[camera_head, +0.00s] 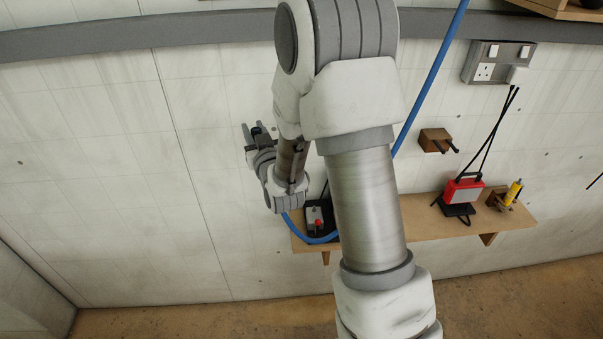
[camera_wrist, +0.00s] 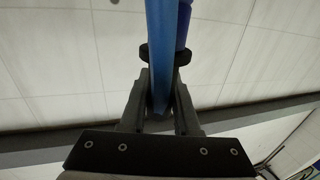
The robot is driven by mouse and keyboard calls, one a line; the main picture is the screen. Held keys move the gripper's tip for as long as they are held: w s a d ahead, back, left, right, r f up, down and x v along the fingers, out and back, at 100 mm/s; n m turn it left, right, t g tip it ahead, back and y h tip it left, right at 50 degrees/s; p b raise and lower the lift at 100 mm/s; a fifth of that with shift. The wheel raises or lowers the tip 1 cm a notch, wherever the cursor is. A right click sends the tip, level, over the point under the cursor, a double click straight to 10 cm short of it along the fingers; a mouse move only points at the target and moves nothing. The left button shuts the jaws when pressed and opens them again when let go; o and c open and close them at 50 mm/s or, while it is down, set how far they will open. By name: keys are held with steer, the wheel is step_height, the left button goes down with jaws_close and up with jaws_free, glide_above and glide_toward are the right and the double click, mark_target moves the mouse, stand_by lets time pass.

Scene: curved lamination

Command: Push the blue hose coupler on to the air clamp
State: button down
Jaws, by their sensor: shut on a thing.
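My gripper (camera_wrist: 165,95) is shut, its two fingers closing on a blue piece with a dark collar, which I take to be the blue hose coupler (camera_wrist: 184,22). The blue hose (camera_wrist: 160,40) runs in front of it and hides part of the grip. In the head view my gripper (camera_head: 257,134) is left of my arm, in front of the wall and above the shelf, pointing up-left. The coupler cannot be made out there. A small grey and black device with a red knob (camera_head: 317,222) stands on the shelf; I cannot tell whether it is the air clamp.
The blue hose (camera_head: 430,78) comes down from the top, passes behind my arm and loops by the shelf's left end. The wooden shelf (camera_head: 420,222) also carries a red box (camera_head: 463,191) and a yellow bottle (camera_head: 514,190). A socket (camera_head: 484,72) and a wooden block (camera_head: 434,140) are on the wall.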

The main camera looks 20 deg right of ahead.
step_height(320, 180, down, 14)
steer(key=d+b, duration=0.1)
steer(key=b, duration=1.2)
steer(key=w+d+m+h+b, duration=0.2)
steer(key=d+h+b, duration=0.2)
steer(key=d+b, duration=0.9)
step_height(320, 180, down, 6)
steer(key=d, duration=0.2)
steer(key=shift+d+f, duration=0.2)
steer(key=shift+d, duration=0.15)
steer(key=shift+b, duration=1)
steer(key=shift+f+b, duration=0.6)
steer(key=shift+b, duration=0.55)
steer(key=shift+f+b, duration=0.65)
steer(key=shift+b, duration=0.05)
stand_by(1.1)
